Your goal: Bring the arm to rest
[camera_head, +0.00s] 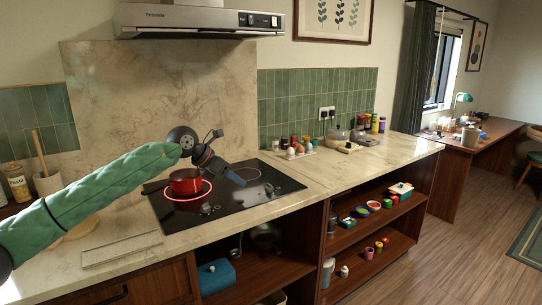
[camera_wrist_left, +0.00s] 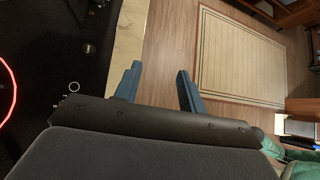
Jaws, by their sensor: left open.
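My left arm, in a green sleeve, reaches in from the left in the head view, over the counter. My left gripper (camera_head: 232,176) is above the black cooktop, to the right of the red pot. In the left wrist view its two blue fingers (camera_wrist_left: 158,88) stand apart with nothing between them. They show over the counter's front edge and the wooden floor. My right gripper is in neither view.
A red pot (camera_head: 186,182) stands on a glowing ring of the cooktop (camera_head: 262,199). Open shelves (camera_head: 372,238) with small items are below the counter (camera_head: 345,169).

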